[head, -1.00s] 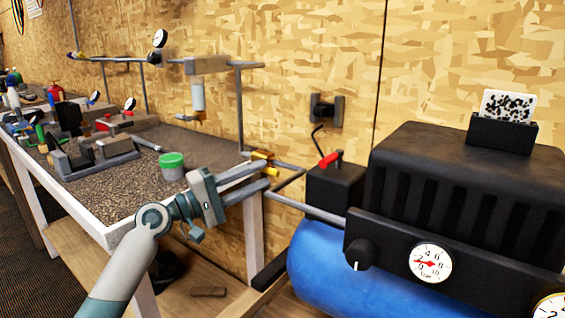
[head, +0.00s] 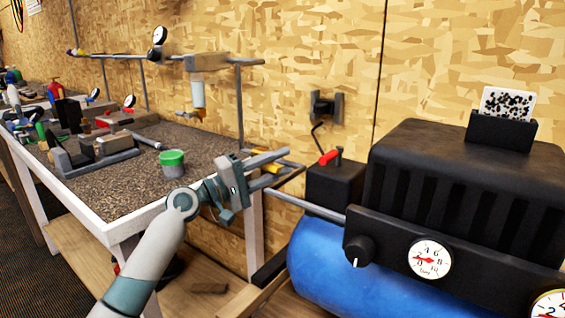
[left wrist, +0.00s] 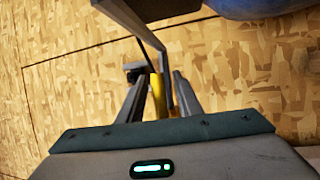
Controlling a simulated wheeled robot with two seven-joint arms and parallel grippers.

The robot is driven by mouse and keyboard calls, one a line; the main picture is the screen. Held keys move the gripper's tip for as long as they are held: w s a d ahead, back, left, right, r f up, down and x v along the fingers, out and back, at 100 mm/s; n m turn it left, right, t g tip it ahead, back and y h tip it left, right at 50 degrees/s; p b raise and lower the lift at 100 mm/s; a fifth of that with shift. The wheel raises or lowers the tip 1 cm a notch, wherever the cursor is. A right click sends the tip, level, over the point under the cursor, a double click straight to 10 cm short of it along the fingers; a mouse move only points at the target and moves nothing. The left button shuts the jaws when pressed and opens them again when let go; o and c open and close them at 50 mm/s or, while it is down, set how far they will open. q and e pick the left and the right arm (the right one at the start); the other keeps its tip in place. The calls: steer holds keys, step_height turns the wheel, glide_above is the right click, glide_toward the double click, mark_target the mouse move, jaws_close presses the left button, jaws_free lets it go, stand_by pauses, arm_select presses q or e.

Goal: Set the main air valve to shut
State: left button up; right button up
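The main air valve's yellow lever (head: 271,168) is on the pipe between the bench and the compressor, partly hidden by my fingers. My left gripper (head: 282,163) is at the valve, its two fingers apart. In the left wrist view the yellow lever (left wrist: 157,97) lies between the open fingers (left wrist: 162,84), nearer the left finger; I cannot tell whether they touch. The valve body is mostly hidden. My right gripper is not in view.
A blue compressor tank (head: 330,262) with a black housing (head: 465,190) and gauges stands at the right. A red switch lever (head: 329,157) is on a black box close by. The bench (head: 110,192) holds a green-topped pot (head: 172,163) and several tools.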

arm_select(q)
steer(key=shift+w+d+r, duration=0.1)
steer(key=shift+w+d, duration=0.2)
steer(key=shift+d, duration=0.2)
jaws_close()
